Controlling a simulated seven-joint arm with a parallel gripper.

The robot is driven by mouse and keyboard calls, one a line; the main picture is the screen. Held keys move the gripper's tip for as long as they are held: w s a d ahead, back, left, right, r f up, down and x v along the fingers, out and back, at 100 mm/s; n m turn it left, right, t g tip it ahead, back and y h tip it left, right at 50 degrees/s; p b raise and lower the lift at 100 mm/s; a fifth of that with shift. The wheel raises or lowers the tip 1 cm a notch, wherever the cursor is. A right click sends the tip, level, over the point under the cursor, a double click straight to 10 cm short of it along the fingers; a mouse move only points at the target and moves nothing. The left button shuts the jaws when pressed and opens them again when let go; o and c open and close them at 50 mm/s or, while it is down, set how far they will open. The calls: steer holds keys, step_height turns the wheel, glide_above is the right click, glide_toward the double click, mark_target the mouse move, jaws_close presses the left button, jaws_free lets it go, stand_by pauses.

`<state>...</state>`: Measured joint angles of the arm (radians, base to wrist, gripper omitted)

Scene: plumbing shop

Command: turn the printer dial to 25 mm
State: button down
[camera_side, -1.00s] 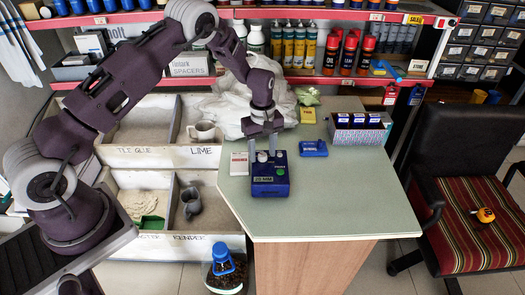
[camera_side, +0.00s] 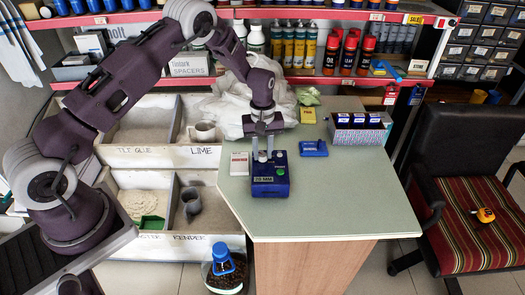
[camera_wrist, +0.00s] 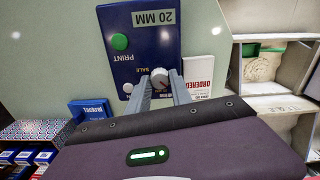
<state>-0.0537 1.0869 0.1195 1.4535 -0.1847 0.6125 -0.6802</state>
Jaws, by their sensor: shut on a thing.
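The blue label printer (camera_side: 262,190) stands on the pale green counter. In the wrist view the printer (camera_wrist: 145,45) appears upside down, and its display (camera_wrist: 154,18) reads 20 MM. Its grey dial (camera_wrist: 160,74) sits near the edge closest to my wrist camera. My gripper (camera_side: 264,157) points down over the back of the printer. In the wrist view my gripper (camera_wrist: 161,82) has one finger on each side of the dial and is shut on it. The fingers partly hide the dial's sides. A green PRINT button (camera_wrist: 119,42) is clear of the fingers.
A white and red ORDERED box (camera_side: 239,164) stands close left of the printer. A compartmented carton (camera_side: 360,135) is farther right. The counter front (camera_side: 330,205) is clear.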

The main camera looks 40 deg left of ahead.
steer(key=m, duration=0.4)
steer(key=shift+m, duration=0.3)
steer(key=m, duration=0.4)
steer(key=shift+m, duration=0.4)
steer(key=c, duration=1.1)
jaws_free()
steer(key=shift+c, duration=0.2)
